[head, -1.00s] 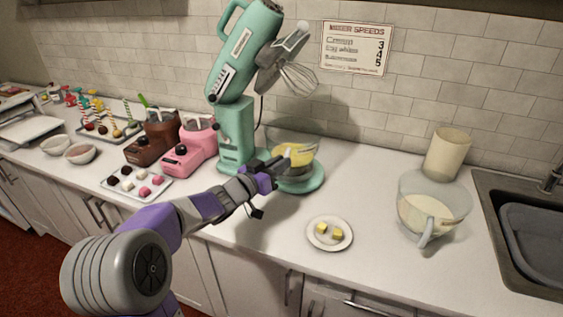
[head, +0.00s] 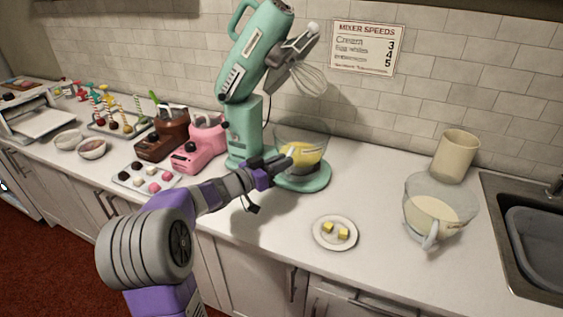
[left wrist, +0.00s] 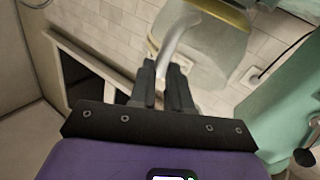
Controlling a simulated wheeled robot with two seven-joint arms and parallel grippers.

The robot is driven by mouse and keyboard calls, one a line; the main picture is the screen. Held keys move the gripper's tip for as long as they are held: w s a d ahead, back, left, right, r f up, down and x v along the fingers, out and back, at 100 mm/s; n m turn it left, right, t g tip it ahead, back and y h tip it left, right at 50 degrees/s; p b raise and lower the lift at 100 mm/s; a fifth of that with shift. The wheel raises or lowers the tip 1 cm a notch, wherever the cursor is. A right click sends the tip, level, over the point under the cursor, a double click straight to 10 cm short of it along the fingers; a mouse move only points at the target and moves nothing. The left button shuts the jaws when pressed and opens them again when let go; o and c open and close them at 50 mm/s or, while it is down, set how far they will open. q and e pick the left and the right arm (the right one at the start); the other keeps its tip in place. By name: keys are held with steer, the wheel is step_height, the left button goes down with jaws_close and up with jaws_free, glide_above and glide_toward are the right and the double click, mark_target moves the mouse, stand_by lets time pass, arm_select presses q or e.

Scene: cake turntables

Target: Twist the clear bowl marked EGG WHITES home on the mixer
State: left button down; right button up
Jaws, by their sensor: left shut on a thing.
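A clear bowl (head: 301,140) with yellow contents stands upright on the mint-green mixer's (head: 243,130) round base plate (head: 318,183). No marking on this bowl can be read. My left gripper (head: 284,164) is at its near left side, shut on its handle. The left wrist view shows my fingers (left wrist: 163,68) around the pale curved handle (left wrist: 176,36), with the clear bowl wall (left wrist: 212,48) beyond. The mixer head (head: 258,52) is tilted up, its whisk (head: 309,79) above the bowl. Whether the bowl is locked cannot be seen. My right gripper is out of view.
Another clear bowl (head: 437,215) with cream-coloured contents stands near the sink (head: 535,240). A plate (head: 322,240) with yellow cubes lies in front. A beige canister (head: 455,155) is by the wall.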

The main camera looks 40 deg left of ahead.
arm_select(q)
steer(key=shift+f, duration=0.15)
steer(key=shift+s+a+m+g+h+p, duration=0.15)
steer(key=shift+a+m+g+h+p, duration=0.35)
steer(key=shift+a+m+h, duration=0.45)
steer(key=shift+n, duration=0.25)
steer(key=shift+a+m+h+p, duration=0.3)
steer(key=shift+a+m+h, duration=0.1)
steer(key=shift+h, duration=0.25)
steer(key=c, duration=1)
jaws_free()
